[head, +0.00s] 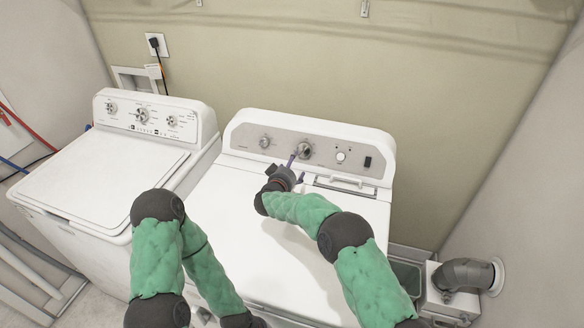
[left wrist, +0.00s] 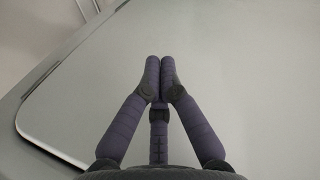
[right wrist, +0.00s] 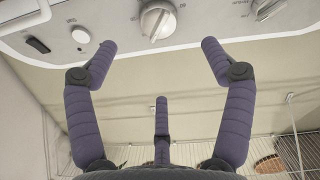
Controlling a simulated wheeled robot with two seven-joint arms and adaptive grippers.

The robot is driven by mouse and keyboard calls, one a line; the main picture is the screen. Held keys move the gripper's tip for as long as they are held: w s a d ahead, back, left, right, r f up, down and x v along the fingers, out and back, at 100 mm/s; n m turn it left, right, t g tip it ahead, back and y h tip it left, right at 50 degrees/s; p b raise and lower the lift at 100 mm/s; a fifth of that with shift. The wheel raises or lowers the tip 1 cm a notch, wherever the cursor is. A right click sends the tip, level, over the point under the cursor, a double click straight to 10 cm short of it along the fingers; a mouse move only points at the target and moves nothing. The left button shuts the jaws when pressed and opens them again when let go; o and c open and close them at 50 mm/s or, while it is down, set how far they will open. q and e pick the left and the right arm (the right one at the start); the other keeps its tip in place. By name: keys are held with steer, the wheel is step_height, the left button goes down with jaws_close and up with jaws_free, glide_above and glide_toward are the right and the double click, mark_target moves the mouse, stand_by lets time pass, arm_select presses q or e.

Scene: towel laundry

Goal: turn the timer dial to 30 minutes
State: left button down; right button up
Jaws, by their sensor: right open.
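The large silver timer dial (head: 304,150) is in the middle of the right machine's control panel (head: 325,143). My right gripper (head: 296,168) is in front of the panel, just below and left of the dial in the head view. In the right wrist view the dial (right wrist: 158,20) lies beyond the open, empty fingers of my right gripper (right wrist: 157,44), between them sideways and apart from both. The dial's setting is too small to read. My left gripper (left wrist: 160,62) has its fingertips together with nothing visible between them, over a pale flat surface; it is out of the head view.
A smaller knob (head: 265,142) sits left of the dial; a round button (head: 340,156) and a dark switch (head: 367,162) sit right. A white washer (head: 105,165) stands to the left. A wire rack (right wrist: 290,135) with baskets shows in the right wrist view.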

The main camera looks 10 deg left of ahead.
mark_target(304, 151)
steer(key=shift+s, duration=0.2)
steer(key=shift+w+d+f+m+g+y+p, duration=0.3)
steer(key=shift+w+d+m+y+p, duration=0.5)
steer(key=shift+w, duration=1.15)
steer(key=shift+w+d+f+m+g+y+p, duration=0.1)
steer(key=shift+w+d+f+m+g+p, duration=0.25)
steer(key=shift+w+p, duration=1.2)
steer(key=shift+w+d+f+m+g+y+p, duration=0.15)
steer(key=shift+w+d+f+m+y+p, duration=0.3)
steer(key=shift+w, duration=1.85)
steer(key=shift+r, duration=0.15)
steer(key=c, duration=1.2)
